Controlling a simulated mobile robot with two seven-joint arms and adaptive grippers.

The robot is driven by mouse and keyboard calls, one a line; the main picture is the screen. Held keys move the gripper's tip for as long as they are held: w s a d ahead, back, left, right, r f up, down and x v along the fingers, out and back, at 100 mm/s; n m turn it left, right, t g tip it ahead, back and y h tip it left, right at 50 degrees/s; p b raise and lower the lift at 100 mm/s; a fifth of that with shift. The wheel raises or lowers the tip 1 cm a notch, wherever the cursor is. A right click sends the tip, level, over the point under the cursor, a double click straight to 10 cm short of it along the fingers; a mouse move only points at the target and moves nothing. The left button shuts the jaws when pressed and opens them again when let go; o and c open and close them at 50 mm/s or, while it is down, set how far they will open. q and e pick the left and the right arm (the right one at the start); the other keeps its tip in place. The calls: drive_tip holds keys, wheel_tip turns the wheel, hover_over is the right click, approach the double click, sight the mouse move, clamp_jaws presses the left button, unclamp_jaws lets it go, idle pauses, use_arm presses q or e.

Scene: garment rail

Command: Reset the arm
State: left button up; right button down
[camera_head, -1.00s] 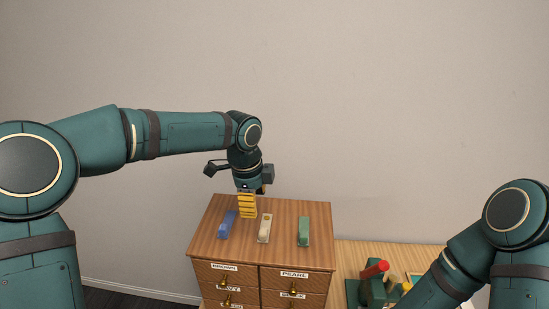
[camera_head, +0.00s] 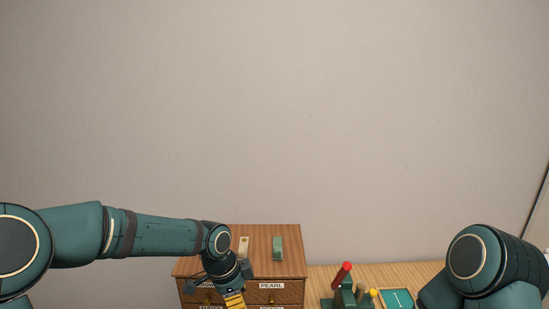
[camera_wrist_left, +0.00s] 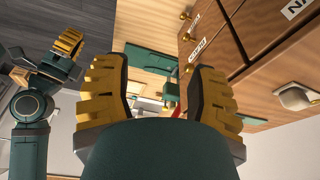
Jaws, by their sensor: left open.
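My left gripper (camera_head: 235,301) hangs in front of the cabinet near the bottom edge of the head view, below the cabinet's top. In the left wrist view its two yellow ridged fingers (camera_wrist_left: 160,85) stand wide apart with nothing held between them. My right arm (camera_head: 485,262) is at the lower right of the head view, its gripper out of that picture. A yellow-fingered gripper on a green arm, seemingly my right one (camera_wrist_left: 45,60), shows at the left of the wrist view; its opening is unclear.
The wooden drawer cabinet (camera_head: 262,237) carries a cream item (camera_head: 243,247) and a green item (camera_head: 277,248) on top. Its labelled, brass-knobbed drawers are close to the left gripper. Right of it, a table holds a green stand with a red-topped piece (camera_head: 344,275) and a green tray (camera_head: 396,298).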

use_arm(q)
drive_tip(key=s+f+n+b, duration=0.2)
drive_tip(key=s+f+n, duration=0.3)
drive_tip(key=f, duration=0.5)
drive_tip(key=s+a+f+n+t+b, duration=0.1)
drive_tip(key=s+f+n+b, duration=0.1)
drive_tip(key=s+f+n, duration=0.4)
drive_tip(key=s+a+f+n+b, duration=0.1)
drive_tip(key=s+f+n+b, duration=0.2)
drive_tip(key=f, duration=1.1)
drive_tip(key=s+n, duration=0.3)
drive_tip(key=s, duration=0.1)
drive_tip(key=shift+f+h, duration=0.2)
drive_tip(key=shift+h, duration=0.2)
use_arm(e)
wheel_tip(320, 180, down, 9)
drive_tip(key=shift+a, duration=0.2)
drive_tip(key=shift+r, duration=0.1)
